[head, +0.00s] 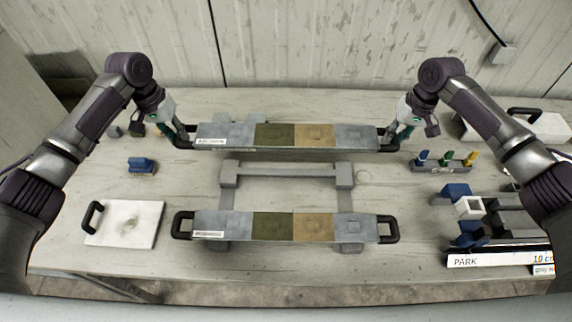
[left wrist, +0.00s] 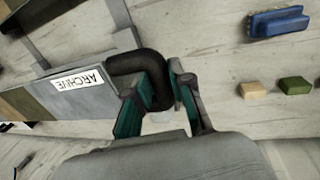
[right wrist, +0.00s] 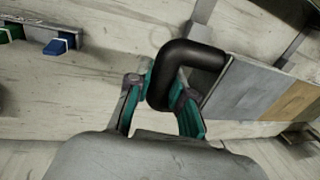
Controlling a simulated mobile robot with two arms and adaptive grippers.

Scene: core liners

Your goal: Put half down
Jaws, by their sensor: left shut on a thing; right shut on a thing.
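A long core half (head: 274,135) with grey, olive and tan sections is held level at the back of the table. Its label reads ARCHIVE in the left wrist view (left wrist: 78,79). My left gripper (head: 186,134) is shut on its left black handle (left wrist: 142,66). My right gripper (head: 390,137) is shut on its right black handle (right wrist: 186,60). A second, similar half (head: 274,226) with black end handles rests on the front of a grey cradle (head: 344,176). The cradle's back rail shows just in front of the held half. Whether the held half touches the table is unclear.
A white plate with a black handle (head: 124,223) lies at the left front. A blue brush (head: 142,165) lies behind it. Coloured pegs in a holder (head: 445,162), blue and white blocks (head: 468,207) and a PARK board (head: 498,260) occupy the right side.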

